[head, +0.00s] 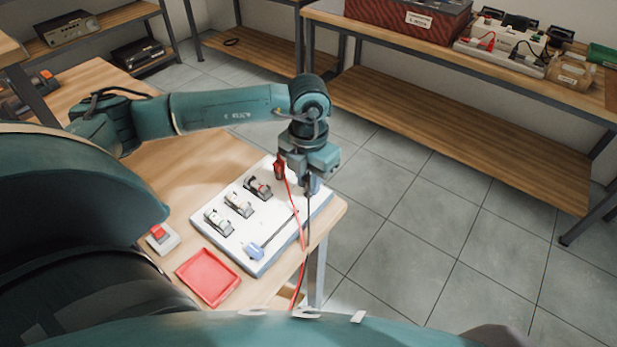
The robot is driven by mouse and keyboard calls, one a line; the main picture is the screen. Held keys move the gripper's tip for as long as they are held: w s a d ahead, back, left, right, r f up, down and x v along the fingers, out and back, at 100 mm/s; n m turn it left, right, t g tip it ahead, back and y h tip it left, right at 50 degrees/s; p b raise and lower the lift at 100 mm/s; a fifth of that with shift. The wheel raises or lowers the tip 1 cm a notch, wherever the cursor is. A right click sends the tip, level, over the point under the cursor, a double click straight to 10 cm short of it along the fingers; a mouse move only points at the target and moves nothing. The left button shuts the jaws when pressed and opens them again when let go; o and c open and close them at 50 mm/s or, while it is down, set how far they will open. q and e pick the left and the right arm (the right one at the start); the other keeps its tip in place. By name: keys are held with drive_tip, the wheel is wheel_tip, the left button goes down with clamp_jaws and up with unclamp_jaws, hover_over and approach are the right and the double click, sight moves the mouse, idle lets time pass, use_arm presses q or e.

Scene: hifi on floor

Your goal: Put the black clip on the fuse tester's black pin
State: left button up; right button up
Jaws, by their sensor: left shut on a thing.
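The fuse tester (222,240) is a white board on the wooden table, with several fuse holders in a row and a blue part near its front corner. My left gripper (309,187) points down over the board's right end and is shut on the black clip. The clip is mostly hidden by the fingers; a thin black lead runs down from it. A red clip (280,168) stands just left of the gripper, with a red lead running down. I cannot make out the black pin, or whether the black clip touches it. My right gripper is not in view.
A red tray (208,277) and a red button on a pale box (161,238) lie left of the board. The table edge is close to the board's right side. A bench (470,90) with a red box and electrical gear stands beyond open tiled floor.

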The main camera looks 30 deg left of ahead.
use_arm(q)
drive_tip(key=shift+f, duration=0.15)
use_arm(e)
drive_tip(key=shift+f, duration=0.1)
use_arm(q)
drive_tip(key=o, duration=0.9)
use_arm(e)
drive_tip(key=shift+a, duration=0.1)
use_arm(q)
wheel_tip(320, 180, up, 3)
drive_tip(key=shift+r, duration=0.1)
wheel_tip(320, 180, up, 10)
drive_tip(key=shift+b, duration=0.45)
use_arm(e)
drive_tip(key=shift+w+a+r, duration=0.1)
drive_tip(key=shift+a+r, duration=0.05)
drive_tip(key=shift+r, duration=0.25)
